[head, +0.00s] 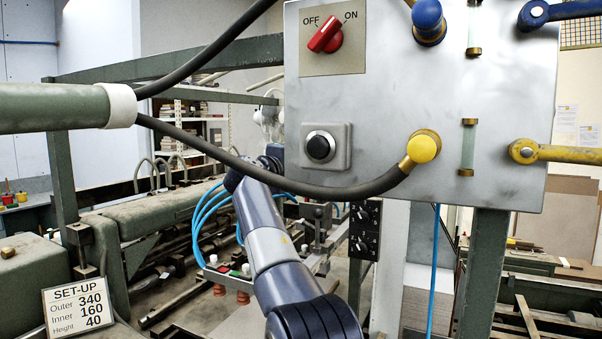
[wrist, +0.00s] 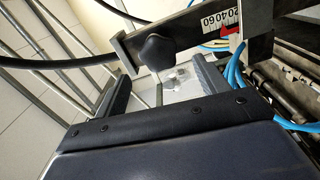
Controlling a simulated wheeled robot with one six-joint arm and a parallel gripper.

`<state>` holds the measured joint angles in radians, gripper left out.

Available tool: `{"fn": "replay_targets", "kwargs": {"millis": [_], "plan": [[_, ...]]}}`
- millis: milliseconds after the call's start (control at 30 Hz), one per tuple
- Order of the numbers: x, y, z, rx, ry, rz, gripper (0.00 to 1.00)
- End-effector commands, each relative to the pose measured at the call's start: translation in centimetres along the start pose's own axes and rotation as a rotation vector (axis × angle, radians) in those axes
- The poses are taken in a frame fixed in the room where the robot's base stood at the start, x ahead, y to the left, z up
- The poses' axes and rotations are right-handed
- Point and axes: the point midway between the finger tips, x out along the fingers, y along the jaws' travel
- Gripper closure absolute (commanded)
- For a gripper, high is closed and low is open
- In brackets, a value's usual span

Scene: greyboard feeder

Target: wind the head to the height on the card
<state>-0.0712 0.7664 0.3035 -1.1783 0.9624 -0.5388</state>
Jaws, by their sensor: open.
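The white set-up card (head: 79,311) at the lower left of the head view reads Outer 340, Inner 160, Height 40. In the wrist view my gripper (wrist: 160,80) is open, its two jaws apart with nothing held. A dark lobed knob (wrist: 157,51) on a grey metal bar shows just beyond the jaws, roughly in line with the gap; I see no contact. A white scale (wrist: 220,18) with upside-down figures 60, 40 and 20 is at the upper right. Its red pointer (wrist: 232,32) lies near the 20 end; the exact reading is unclear. The jaws are not distinguishable in the head view.
A grey control panel (head: 380,100) fills the upper right, close to my arm. Its red switch (head: 325,34) points toward ON. A black cable (head: 290,188) crosses in front of my arm. Blue hoses (wrist: 235,70) hang right of the jaws. Pale tiled floor (wrist: 45,60) shows left.

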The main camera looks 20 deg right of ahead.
Motion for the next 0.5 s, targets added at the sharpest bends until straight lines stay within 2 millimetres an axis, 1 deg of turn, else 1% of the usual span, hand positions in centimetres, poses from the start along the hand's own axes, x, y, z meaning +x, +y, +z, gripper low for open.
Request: {"fn": "replay_targets", "kwargs": {"millis": [33,200,333,500], "plan": [[-1.1,-0.4,-0.1,0.001,0.004,0.001,0.30],[-3.5,-0.2,0.0,0.001,0.002,0.000,0.30],[-4.3,-0.1,0.0,0.001,0.001,0.000,0.30],[-4.5,0.0,0.0,0.000,0.000,0.000,0.30]]}}
